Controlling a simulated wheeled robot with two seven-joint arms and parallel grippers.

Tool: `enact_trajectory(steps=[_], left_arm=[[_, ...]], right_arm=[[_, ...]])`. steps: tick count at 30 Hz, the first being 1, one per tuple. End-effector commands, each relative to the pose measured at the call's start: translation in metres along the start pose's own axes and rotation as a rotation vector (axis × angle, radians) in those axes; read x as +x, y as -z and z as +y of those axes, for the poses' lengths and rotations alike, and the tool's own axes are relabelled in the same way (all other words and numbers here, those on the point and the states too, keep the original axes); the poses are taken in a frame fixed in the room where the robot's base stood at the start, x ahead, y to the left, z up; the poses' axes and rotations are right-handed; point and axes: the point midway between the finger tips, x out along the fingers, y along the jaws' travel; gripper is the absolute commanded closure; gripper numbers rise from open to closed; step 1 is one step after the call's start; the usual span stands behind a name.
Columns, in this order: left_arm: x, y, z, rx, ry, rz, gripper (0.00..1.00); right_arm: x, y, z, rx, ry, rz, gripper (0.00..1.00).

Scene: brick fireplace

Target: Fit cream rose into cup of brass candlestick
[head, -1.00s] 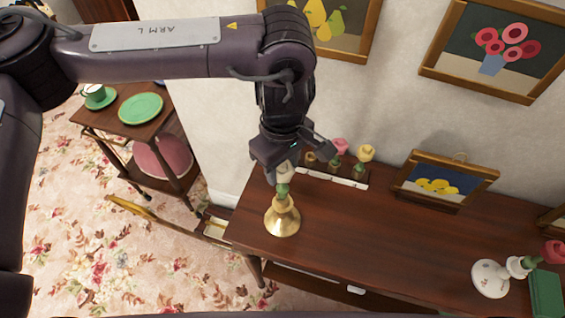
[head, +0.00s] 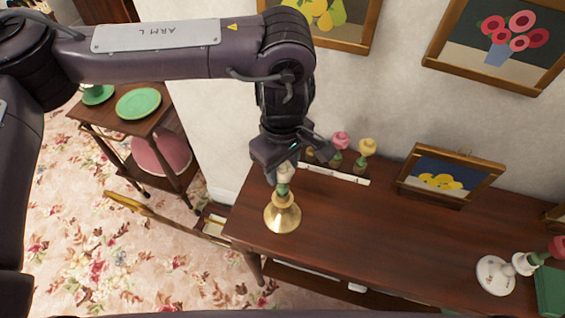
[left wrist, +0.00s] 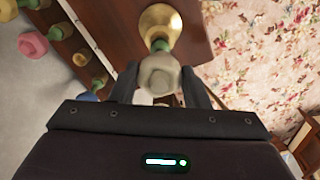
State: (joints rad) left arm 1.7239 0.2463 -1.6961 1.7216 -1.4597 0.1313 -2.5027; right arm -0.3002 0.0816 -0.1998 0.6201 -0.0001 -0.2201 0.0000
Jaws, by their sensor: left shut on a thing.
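The cream rose (head: 287,171) has a pale faceted bloom on a green stem. My left gripper (head: 283,167) is shut on the bloom, with a finger on each side of it in the left wrist view (left wrist: 160,92). The brass candlestick (head: 282,217) stands upright on the dark wooden table, directly under the rose. The stem's lower end meets the top of the candlestick in the head view; I cannot tell how deep it sits in the cup. The candlestick's round base (left wrist: 158,18) shows beyond the rose in the left wrist view. My right gripper is not in view.
A rack (head: 335,173) with pink and yellow roses stands behind, near the wall. A framed picture (head: 450,177) is to its right. A white china piece (head: 494,274) and a green block (head: 549,290) are at the right. The table's middle is clear.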

Motion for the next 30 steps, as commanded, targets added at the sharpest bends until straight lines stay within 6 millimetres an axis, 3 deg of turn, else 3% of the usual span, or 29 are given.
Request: enact_trajectory(steps=[5, 6, 12, 22, 30], left_arm=[[0.006, 0.0, 0.0, 0.0, 0.0, 0.0, 0.74], [0.005, 0.0, 0.0, 0.0, 0.0, 0.0, 0.57], [0.004, 0.0, 0.0, 0.0, 0.0, 0.0, 0.33], [0.0, 0.001, 0.001, 0.0, -0.002, 0.001, 0.33], [-0.041, 0.001, 0.001, 0.0, -0.004, 0.005, 0.33]], right_arm=[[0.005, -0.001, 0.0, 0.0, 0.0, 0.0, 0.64], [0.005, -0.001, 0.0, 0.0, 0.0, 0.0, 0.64], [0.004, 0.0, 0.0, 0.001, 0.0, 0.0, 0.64], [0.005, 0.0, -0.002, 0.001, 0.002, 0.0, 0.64], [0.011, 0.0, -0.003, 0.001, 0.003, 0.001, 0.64]])
